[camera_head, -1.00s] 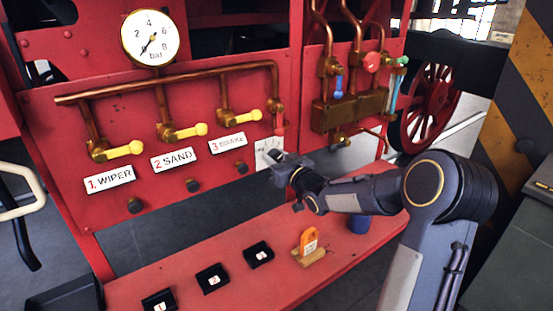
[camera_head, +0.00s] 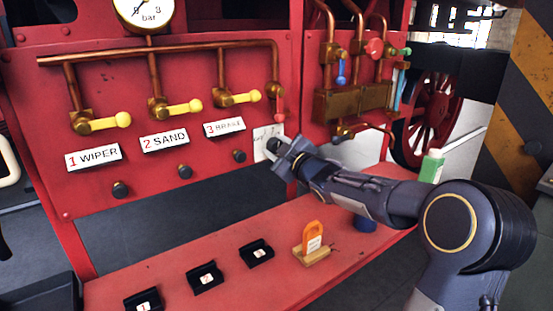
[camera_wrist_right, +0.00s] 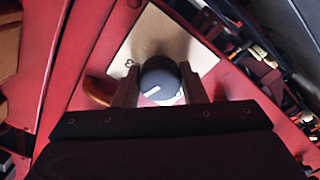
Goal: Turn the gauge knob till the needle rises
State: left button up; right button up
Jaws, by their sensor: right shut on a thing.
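The gauge knob (camera_wrist_right: 160,80) is dark and round with a short white mark, in front of a pale plate (camera_wrist_right: 165,42). My right gripper (camera_wrist_right: 158,90) has one finger on each side of the knob and is shut on it in the right wrist view. In the head view the right gripper (camera_head: 277,150) is at the pale plate, right of the BRAKE label; the knob is hard to make out there. The pressure gauge (camera_head: 150,12) is cut off by the top edge, so its needle cannot be read fully. My left gripper is not in view.
Yellow-handled valves (camera_head: 105,122) sit on copper pipes above the WIPER, SAND and BRAKE labels. Below, the red shelf (camera_head: 235,292) holds black numbered holders (camera_head: 205,277) and an orange tag on a wooden stand (camera_head: 312,240). A green bottle (camera_head: 431,167) stands behind my right arm.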

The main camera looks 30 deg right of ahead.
jog(key=n+b, duration=0.2)
jog(key=n, duration=0.1)
jog(key=shift+f+n, duration=0.15)
jog(key=shift+n, duration=0.15)
jog(key=shift+n+b, duration=0.9)
jog(key=shift+n, duration=0.8)
jog(key=o, duration=1)
jog(key=shift+s, duration=0.15)
jog(key=s, duration=0.7)
jog(key=shift+s+d, duration=0.25)
jog(key=shift+s, duration=0.05)
